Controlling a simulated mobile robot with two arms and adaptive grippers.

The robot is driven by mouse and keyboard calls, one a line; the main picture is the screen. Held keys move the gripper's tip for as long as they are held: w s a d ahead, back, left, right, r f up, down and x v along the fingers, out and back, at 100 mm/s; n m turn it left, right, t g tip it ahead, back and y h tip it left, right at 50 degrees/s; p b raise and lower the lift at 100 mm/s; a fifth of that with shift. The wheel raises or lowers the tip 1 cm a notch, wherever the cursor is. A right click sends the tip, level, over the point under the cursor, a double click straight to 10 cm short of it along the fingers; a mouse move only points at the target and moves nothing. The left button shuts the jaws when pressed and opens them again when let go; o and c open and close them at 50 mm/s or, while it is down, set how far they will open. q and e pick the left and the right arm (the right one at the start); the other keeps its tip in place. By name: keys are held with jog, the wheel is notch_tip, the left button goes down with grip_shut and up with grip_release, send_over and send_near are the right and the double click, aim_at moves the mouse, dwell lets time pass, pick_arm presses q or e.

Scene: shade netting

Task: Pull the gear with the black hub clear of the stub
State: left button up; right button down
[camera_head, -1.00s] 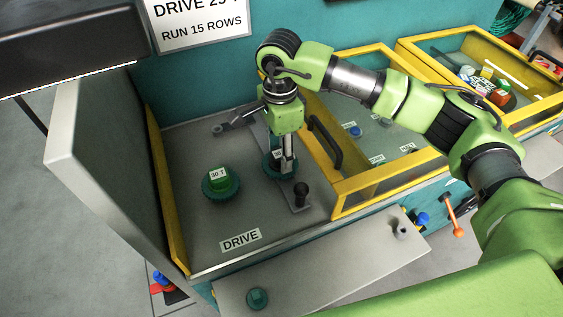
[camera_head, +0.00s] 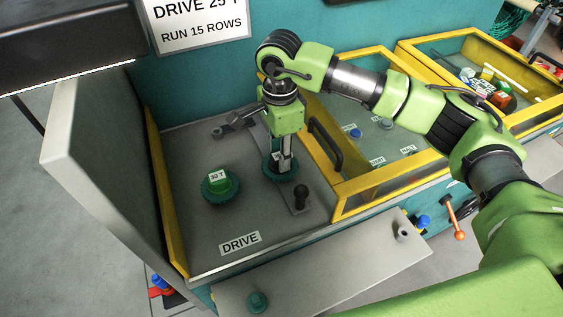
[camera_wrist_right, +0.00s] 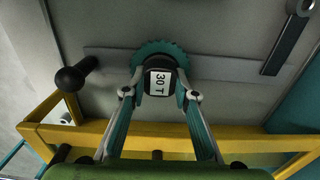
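The gear with the black hub is a teal toothed wheel (camera_wrist_right: 155,50), its hub (camera_wrist_right: 160,88) marked "30 T". In the head view the gear (camera_head: 291,171) sits low over the grey link arm, under my right gripper (camera_head: 281,163). In the right wrist view the fingers of my right gripper (camera_wrist_right: 160,78) lie on both sides of the hub and appear shut on it. The stub is hidden beneath the gear, so I cannot tell how far the gear is on it. My left gripper is not in view.
A gear with a green hub (camera_head: 220,183) stands left on the grey panel (camera_head: 205,235). A black knob (camera_head: 301,194) stands just in front of the held gear. A yellow-framed cover (camera_head: 345,200) with a black handle (camera_head: 328,143) rises close on the right.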

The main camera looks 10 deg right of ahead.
jog(key=shift+r, duration=0.75)
jog(key=shift+r, duration=0.15)
jog(key=shift+r+p, duration=1)
jog(key=shift+r, duration=1.15)
notch_tip(320, 180, up, 4)
jog(key=shift+p, duration=0.7)
